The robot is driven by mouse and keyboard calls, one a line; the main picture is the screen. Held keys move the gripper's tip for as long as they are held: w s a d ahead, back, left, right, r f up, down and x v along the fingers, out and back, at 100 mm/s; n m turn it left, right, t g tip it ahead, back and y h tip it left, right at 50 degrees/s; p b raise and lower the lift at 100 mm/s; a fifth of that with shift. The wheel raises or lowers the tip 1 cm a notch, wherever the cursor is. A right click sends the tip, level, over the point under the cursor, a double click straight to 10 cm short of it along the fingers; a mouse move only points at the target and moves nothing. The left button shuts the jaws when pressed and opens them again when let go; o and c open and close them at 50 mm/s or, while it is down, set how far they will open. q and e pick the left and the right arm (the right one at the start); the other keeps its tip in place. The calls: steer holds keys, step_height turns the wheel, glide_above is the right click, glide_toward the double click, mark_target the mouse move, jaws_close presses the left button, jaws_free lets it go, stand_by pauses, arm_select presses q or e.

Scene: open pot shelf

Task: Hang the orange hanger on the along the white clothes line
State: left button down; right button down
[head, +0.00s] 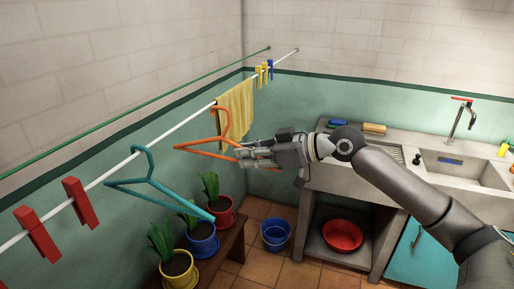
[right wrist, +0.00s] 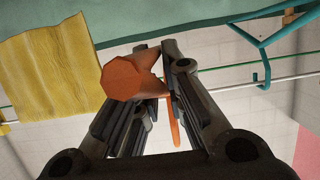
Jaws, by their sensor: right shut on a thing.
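The orange hanger (head: 190,147) is in the middle of the head view, its hook up beside the white clothes line (head: 180,126). I cannot tell whether the hook is over the line or just in front of it. My right gripper (head: 243,155) is shut on the hanger's right end. In the right wrist view the orange hanger (right wrist: 122,78) sits between the fingers, its rounded end toward the camera. The white line also crosses the right wrist view behind the fingers. My left gripper is not in view.
A teal hanger (head: 150,185) and red clothespins (head: 80,203) are on the line to the left. A yellow cloth (head: 236,106) hangs just behind the orange hanger. Small pegs (head: 264,73) are farther along. Potted plants (head: 178,263) stand on a bench below. A sink counter (head: 400,150) is right.

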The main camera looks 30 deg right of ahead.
mark_target(226, 156)
steer(key=shift+w+a+r+p, duration=0.25)
steer(key=shift+w+a+p, duration=0.25)
steer(key=shift+w+p, duration=0.1)
steer(key=shift+w+a+p, duration=0.85)
steer(key=shift+w+p, duration=0.05)
steer(key=shift+w, duration=0.15)
steer(key=shift+w+a+f+p, duration=0.1)
steer(key=shift+w+a+p, duration=0.3)
steer(key=shift+w+a, duration=0.35)
steer(key=shift+w+a+f+p, duration=0.1)
steer(key=shift+w+a+p, duration=0.35)
steer(key=shift+w, duration=0.4)
steer(key=shift+f+b, duration=0.95)
steer(key=shift+f, duration=0.3)
steer(key=c, duration=1.5)
jaws_free()
steer(key=shift+o, duration=0.2)
